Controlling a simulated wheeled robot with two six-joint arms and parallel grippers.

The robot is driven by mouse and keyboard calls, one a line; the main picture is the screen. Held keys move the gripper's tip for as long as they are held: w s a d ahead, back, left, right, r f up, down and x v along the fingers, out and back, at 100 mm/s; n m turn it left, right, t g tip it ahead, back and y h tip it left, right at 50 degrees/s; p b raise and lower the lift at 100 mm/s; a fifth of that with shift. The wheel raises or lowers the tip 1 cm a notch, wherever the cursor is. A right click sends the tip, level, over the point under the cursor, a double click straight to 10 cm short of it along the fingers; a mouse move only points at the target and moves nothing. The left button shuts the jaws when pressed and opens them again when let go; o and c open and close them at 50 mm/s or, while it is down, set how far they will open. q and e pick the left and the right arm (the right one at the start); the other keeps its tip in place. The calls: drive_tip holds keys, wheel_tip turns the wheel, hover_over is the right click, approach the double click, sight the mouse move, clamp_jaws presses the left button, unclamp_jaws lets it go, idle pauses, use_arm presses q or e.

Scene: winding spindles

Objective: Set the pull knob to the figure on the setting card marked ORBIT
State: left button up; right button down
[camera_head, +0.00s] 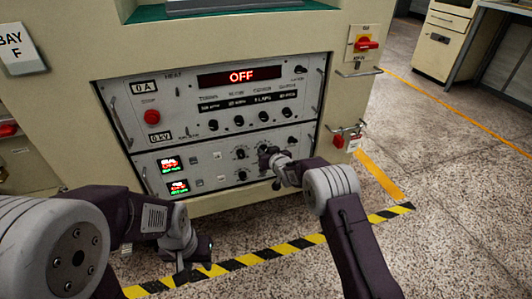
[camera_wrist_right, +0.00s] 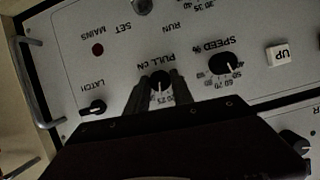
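The pull knob (camera_wrist_right: 160,78) is a small black dial labelled PULL cN in the right wrist view. Its white pointer mark points down the picture towards partly hidden scale numbers. My right gripper (camera_wrist_right: 159,86) has one finger on each side of this knob; I cannot tell whether the fingers press on it. In the head view my right gripper (camera_head: 268,158) is at the lower panel and covers the knob. My left gripper (camera_head: 190,262) hangs low at the left, away from the panel; its fingers are unclear. I can read no card marked ORBIT.
In the right wrist view a speed knob (camera_wrist_right: 226,64), a latch knob (camera_wrist_right: 93,107) and a white UP button (camera_wrist_right: 278,54) surround the pull knob. A display (camera_head: 241,76) reads OFF. A small white tag (camera_head: 354,144) hangs at the cabinet's right. Striped tape (camera_head: 262,256) crosses the floor.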

drive_tip(key=shift+r+m+p, duration=0.2)
drive_tip(key=shift+m+p, duration=0.1)
drive_tip(key=shift+p, duration=0.5)
drive_tip(key=m+y+p, duration=0.1)
drive_tip(key=p, duration=0.3)
drive_tip(key=shift+d+m+p, duration=0.15)
drive_tip(key=shift+m+p, duration=0.15)
drive_tip(key=shift+m, duration=0.1)
drive_tip(key=shift+f+m+g+y+p, duration=0.15)
drive_tip(key=shift+m+g+y+p, duration=0.15)
drive_tip(key=shift+m+y+p, duration=0.35)
drive_tip(key=shift+w+d+f+m+y, duration=0.1)
drive_tip(key=shift+f+m+y, duration=0.1)
drive_tip(key=shift+m+y, duration=0.6)
drive_tip(key=m+y+b, duration=0.1)
drive_tip(key=m+b, duration=0.1)
drive_tip(key=m, duration=0.1)
drive_tip(key=shift+f, duration=0.1)
drive_tip(key=shift+m+y, duration=0.25)
drive_tip(key=c, duration=1.1)
unclamp_jaws()
